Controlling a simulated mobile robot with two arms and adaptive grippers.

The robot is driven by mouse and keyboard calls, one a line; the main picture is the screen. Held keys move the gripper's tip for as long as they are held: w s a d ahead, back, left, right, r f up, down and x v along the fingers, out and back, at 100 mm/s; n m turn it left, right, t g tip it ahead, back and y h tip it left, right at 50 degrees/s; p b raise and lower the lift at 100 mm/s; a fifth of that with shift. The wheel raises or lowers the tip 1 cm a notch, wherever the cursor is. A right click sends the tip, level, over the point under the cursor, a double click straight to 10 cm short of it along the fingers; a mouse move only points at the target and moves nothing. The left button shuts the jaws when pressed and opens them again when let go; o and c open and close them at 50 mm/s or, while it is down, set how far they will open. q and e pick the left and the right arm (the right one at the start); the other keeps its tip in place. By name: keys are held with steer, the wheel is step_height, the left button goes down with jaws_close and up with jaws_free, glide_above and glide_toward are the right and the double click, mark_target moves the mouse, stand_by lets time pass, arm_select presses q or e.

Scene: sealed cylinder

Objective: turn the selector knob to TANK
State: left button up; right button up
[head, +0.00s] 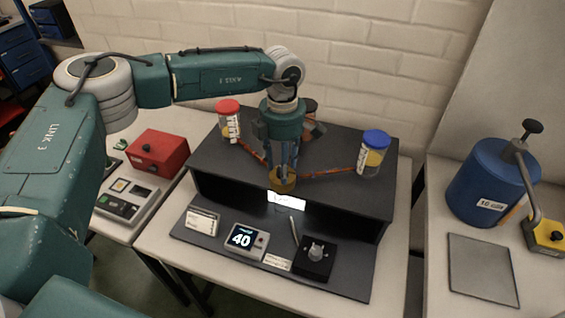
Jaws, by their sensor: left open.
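My left gripper (284,168) points straight down over the front middle of a dark raised console (225,165). Its fingers are open and reach a round brass-coloured part (283,182), which looks like the selector knob. The fingers partly hide it, and I cannot tell whether they touch it or which way it points. A bright white label (287,201) sits just below it; its text is unreadable. Reddish lines (330,172) run from this part towards a red-capped jar (229,122) at left and a blue-capped jar (372,154) at right. My right gripper is not in view.
A red box (158,153) stands on the left table. A blue cylinder (492,180) with a lever press stands on the right table.

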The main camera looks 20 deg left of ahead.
arm_select(q)
jaws_close()
